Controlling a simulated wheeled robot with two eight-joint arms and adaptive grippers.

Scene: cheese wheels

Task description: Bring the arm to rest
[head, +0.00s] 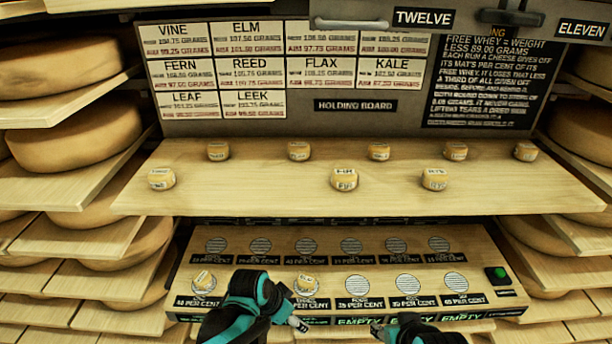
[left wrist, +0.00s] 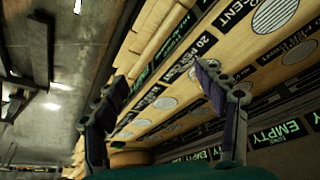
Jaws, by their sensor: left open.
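My left gripper (head: 292,312) is at the front edge of the lower mat board (head: 330,268), in front of a small cheese with a label (head: 307,284) on a round mat. In the left wrist view my left gripper (left wrist: 165,100) has its two fingers spread apart, with nothing between them. My right gripper (head: 378,328) is at the bottom of the head view, near the board's front edge. Its jaws are too small and partly hidden to judge. Another small cheese (head: 204,281) sits on the far left front mat.
Several small labelled cheeses stand on the wooden shelf (head: 290,200) above. A green button (head: 497,273) is at the board's right end. The holding board (head: 290,120) with label cards is behind. Racks of large cheese wheels (head: 75,138) flank both sides.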

